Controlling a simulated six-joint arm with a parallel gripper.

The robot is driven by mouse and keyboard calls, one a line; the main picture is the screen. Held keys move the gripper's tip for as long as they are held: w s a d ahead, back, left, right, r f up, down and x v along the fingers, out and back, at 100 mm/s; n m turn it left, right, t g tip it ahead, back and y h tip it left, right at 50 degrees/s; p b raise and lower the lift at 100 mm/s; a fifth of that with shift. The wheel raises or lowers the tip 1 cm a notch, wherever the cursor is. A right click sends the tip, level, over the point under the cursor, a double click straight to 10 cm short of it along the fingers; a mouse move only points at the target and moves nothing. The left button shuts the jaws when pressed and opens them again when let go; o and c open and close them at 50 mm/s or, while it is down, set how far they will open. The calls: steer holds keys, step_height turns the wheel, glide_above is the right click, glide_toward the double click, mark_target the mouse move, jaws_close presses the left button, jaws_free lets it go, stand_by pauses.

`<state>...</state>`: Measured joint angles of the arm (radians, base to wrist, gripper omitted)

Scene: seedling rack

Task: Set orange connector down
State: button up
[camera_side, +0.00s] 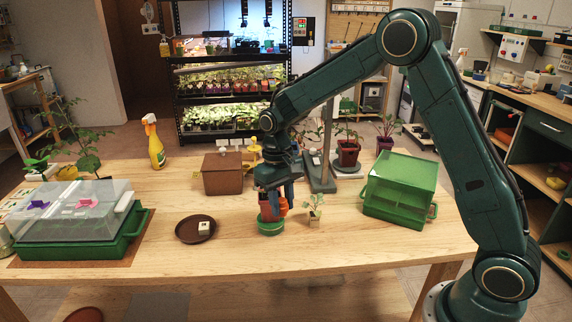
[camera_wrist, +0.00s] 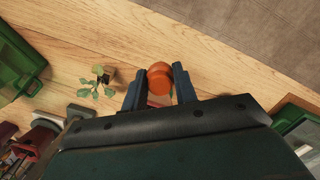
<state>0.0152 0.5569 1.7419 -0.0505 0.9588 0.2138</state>
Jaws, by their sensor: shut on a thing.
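The orange connector (camera_wrist: 159,77) is a small rounded piece between the two dark blue fingers of my gripper (camera_wrist: 159,82) in the wrist view. In the side view my gripper (camera_side: 277,196) points down, and the orange connector (camera_side: 284,208) shows at its right fingertip. My gripper is shut on the connector. Directly at the fingers in the side view is a reddish pot (camera_side: 266,211) with a green base (camera_side: 270,227) on the table. The fingers partly hide the pot, and I cannot tell whether the connector touches it.
A seedling in a small block (camera_side: 314,213) stands just right of my gripper. A brown saucer (camera_side: 184,236) with a small pale block lies left. A brown box (camera_side: 222,187) stands behind, a green crate (camera_side: 371,209) right, a covered green tray (camera_side: 57,256) far left. The front table strip is clear.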

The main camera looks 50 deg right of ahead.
steer(key=w+d+r+m, duration=0.2)
steer(key=w+r+m, duration=0.3)
steer(key=w+m, duration=0.35)
steer(key=w+d+f+m+t, duration=0.1)
steer(key=w+d+f+m, duration=0.1)
steer(key=w+m, duration=0.3)
steer(key=w+d+f+m+t, duration=0.1)
steer(key=w+f+m, duration=0.3)
steer(key=m, duration=0.6)
steer(key=w+d+f+m, duration=0.3)
steer(key=w+m, duration=0.2)
steer(key=m, duration=0.3)
steer(key=shift+w+f+t, duration=0.3)
steer(key=shift+t, duration=0.1)
steer(key=shift+f, duration=4.05)
steer(key=shift+f, duration=0.1)
